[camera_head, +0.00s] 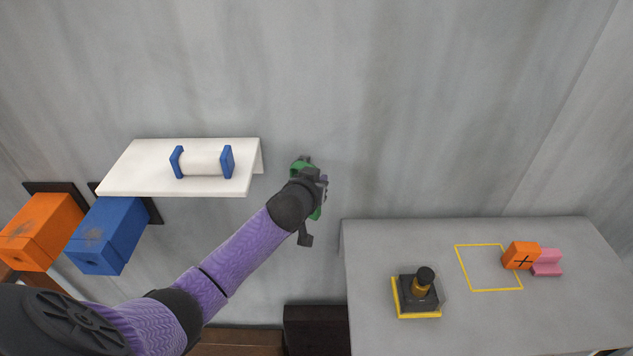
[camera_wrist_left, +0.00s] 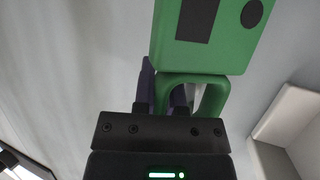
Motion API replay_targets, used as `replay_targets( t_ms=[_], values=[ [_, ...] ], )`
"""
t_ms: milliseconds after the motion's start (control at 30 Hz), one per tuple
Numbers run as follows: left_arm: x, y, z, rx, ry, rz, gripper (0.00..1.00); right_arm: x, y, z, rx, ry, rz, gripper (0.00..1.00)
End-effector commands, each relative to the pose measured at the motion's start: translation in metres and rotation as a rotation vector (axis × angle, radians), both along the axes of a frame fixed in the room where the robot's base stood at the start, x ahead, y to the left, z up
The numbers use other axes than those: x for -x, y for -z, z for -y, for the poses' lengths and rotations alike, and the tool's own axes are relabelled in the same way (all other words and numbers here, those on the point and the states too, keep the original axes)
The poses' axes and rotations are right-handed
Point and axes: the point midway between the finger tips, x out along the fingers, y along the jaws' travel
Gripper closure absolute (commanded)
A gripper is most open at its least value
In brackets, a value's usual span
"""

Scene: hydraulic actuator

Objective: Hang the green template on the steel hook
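The green template (camera_head: 302,164) is up against or close to the grey wall, just right of the white shelf, mostly hidden behind my left gripper (camera_head: 318,184). In the left wrist view the template (camera_wrist_left: 232,55) shows a flat plate with a dark rectangle and a dark round spot, and a looped handle below. My left gripper (camera_wrist_left: 163,95) is shut on one side of that handle loop. I cannot make out the steel hook; the gripper and template may hide it. My right gripper is not in view.
A white shelf (camera_head: 125,180) with a blue-ended white cylinder (camera_head: 200,162) is left of the gripper. Orange (camera_head: 40,232) and blue (camera_head: 108,236) boxes are below it.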

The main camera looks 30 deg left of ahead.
Motion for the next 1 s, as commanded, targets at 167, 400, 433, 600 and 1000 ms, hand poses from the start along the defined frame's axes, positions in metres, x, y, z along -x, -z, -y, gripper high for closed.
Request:
replay_targets(
  t_ms=[167,400,433,600,1000],
  values=[
    [0.009,-0.001,0.001,-0.001,-0.005,-0.01,0.46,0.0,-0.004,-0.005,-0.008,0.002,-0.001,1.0],
    [0.058,-0.023,0.013,-0.004,-0.001,0.004,0.46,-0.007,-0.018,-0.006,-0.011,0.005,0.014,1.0],
    [0.064,-0.025,0.015,-0.003,0.0,0.004,0.46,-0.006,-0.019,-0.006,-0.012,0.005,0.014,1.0],
    [0.092,-0.037,0.023,-0.005,0.001,0.01,0.46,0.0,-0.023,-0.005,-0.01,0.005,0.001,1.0],
    [0.111,-0.01,0.026,-0.013,0.005,-0.039,0.46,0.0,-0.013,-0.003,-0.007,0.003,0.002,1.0]
  ],
)
